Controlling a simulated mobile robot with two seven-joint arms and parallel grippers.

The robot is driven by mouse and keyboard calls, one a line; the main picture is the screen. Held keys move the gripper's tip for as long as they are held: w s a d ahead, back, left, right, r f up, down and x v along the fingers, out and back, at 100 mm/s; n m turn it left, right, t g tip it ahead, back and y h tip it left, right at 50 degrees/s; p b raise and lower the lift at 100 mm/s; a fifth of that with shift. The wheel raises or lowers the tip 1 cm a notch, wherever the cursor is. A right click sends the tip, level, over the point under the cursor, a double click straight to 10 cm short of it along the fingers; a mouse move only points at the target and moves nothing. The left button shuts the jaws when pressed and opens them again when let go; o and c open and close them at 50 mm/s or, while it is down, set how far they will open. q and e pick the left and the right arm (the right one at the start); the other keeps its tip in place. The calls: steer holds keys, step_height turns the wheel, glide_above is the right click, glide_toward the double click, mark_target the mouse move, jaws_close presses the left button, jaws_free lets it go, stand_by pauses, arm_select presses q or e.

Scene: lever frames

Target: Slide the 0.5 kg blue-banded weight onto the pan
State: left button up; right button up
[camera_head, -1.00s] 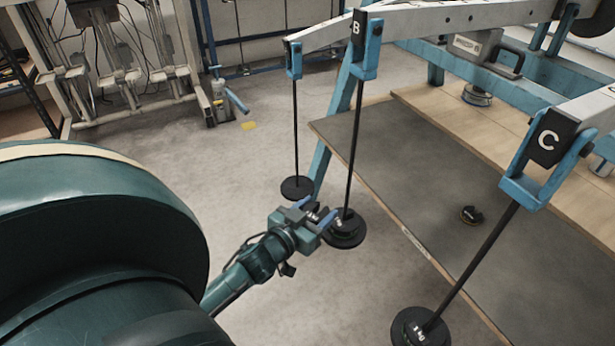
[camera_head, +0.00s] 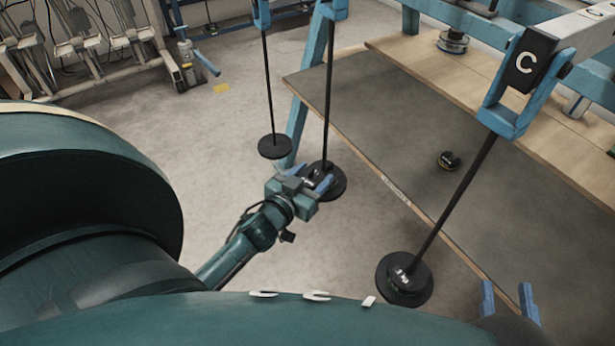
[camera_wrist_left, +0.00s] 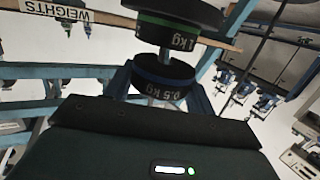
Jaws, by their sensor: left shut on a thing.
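My left gripper (camera_head: 318,187) is at the foot of the middle hanging rod (camera_head: 328,95), close against its dark round pan (camera_head: 338,188). In the left wrist view, the black 0.5 kg weight with a blue band (camera_wrist_left: 163,78) sits between the blue fingers, which are shut on it. A larger black 1 kg weight with a green band (camera_wrist_left: 172,38) appears just above it in that view, with a short metal post between them. I cannot tell whether the blue-banded weight touches the stack. My right gripper (camera_head: 508,302) shows at the lower right, fingers apart and empty.
Another rod ends in an empty-looking pan (camera_head: 275,146) to the left. The blue frame leg (camera_head: 303,115) stands close behind my left gripper.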

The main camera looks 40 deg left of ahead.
mark_target(323, 164)
arm_select(q)
steer(key=shift+w+r, duration=0.1)
steer(key=shift+w, duration=0.45)
steer(key=shift+w, duration=0.25)
steer(key=shift+w, duration=0.3)
steer(key=shift+w+a, duration=0.1)
steer(key=shift+w, duration=0.65)
steer(key=shift+w, duration=0.1)
steer(key=shift+w, duration=0.85)
stand_by(0.4)
steer(key=shift+f, duration=0.45)
stand_by(0.4)
